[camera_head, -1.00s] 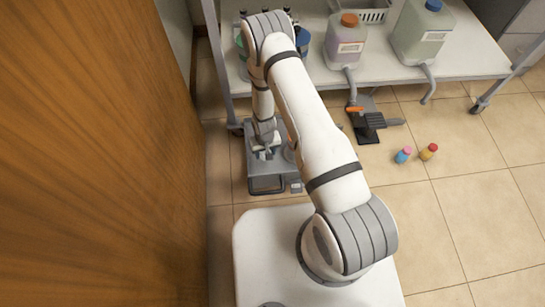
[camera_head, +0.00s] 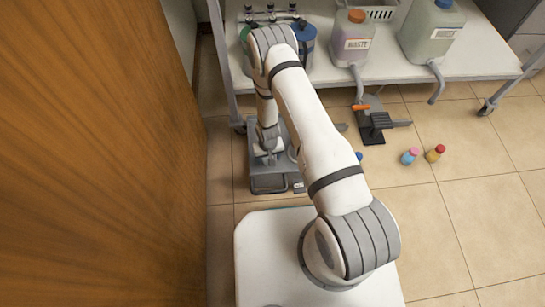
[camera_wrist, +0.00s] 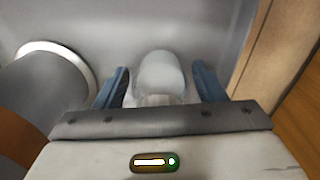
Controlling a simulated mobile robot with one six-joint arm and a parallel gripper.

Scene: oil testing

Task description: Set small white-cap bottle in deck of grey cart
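The bottle (camera_wrist: 160,72) shows in the wrist view as a rounded whitish top with a pale, see-through part below it. It stands between the two blue fingers of my gripper (camera_wrist: 160,84). The fingers are spaced apart, and the see-through part fills most of the width between them; my gripper appears shut on it, though the contact is partly hidden. In the head view my gripper is low over the grey cart (camera_head: 268,183), and the bottle there is hidden by my arm. Grey surface lies behind the bottle in the wrist view.
A brown wooden panel (camera_head: 110,150) stands close at the left. A white table (camera_head: 400,72) with a waste jug (camera_head: 353,38) and a larger jug (camera_head: 430,35) is behind. A pink-capped bottle (camera_head: 410,156) and a red-capped bottle (camera_head: 435,153) are on the floor.

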